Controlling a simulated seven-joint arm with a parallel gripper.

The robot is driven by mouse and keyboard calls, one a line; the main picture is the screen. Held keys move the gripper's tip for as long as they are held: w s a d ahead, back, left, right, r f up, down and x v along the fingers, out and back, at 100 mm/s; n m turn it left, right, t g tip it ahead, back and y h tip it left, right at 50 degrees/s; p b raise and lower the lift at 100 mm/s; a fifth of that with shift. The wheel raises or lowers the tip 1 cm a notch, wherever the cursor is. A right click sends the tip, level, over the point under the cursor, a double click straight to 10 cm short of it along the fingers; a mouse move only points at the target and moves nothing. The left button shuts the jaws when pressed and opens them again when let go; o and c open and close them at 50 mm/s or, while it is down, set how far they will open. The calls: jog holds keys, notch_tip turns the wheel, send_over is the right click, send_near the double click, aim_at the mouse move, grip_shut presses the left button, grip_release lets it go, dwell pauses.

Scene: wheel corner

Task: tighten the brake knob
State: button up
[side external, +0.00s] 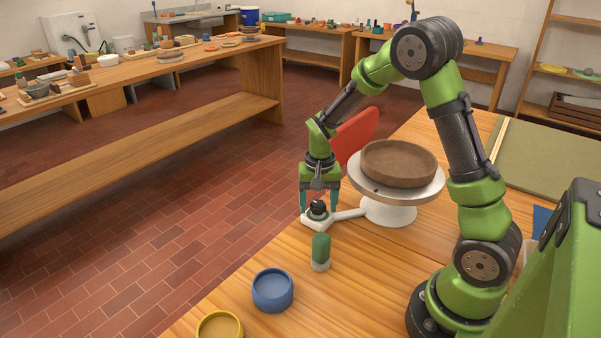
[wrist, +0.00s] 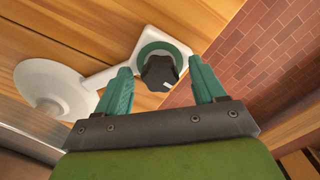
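The brake knob (side external: 318,208) is a small black knob on the end of a white arm (side external: 345,215) that reaches out from the base of a white wheel stand. In the wrist view the knob (wrist: 159,73) sits on a white pad with a green ring (wrist: 175,47) around it. My gripper (side external: 319,206) points down over the knob. In the wrist view the gripper (wrist: 162,83) is open, with its green fingers apart on either side of the knob. Gaps show between the fingers and the knob in that view.
A red panel (side external: 355,137) stands behind. A green-topped cylinder (side external: 321,252), a blue bowl (side external: 272,290) and a yellow bowl (side external: 220,327) stand nearer on the wooden table (side external: 370,275).

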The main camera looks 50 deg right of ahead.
aim_at(318, 203)
notch_tip(318, 203, up, 17)
dwell(0.7)
jog(key=shift+f, duration=0.1)
jog(key=s+a+r+n+t+y, duration=0.1)
jog(key=s+a+n+t, duration=0.2)
jog(key=s+a, duration=0.3)
jog(key=s+a+r+n+t+y, duration=0.1)
jog(key=s+a+r+n+t, duration=0.1)
jog(key=s+a+t, duration=0.2)
jog(key=s+a, duration=0.2)
jog(key=s, duration=0.2)
jog(key=shift+a+r+n, duration=0.3)
jog(key=shift+a+n, duration=0.05)
jog(key=shift+n, duration=0.05)
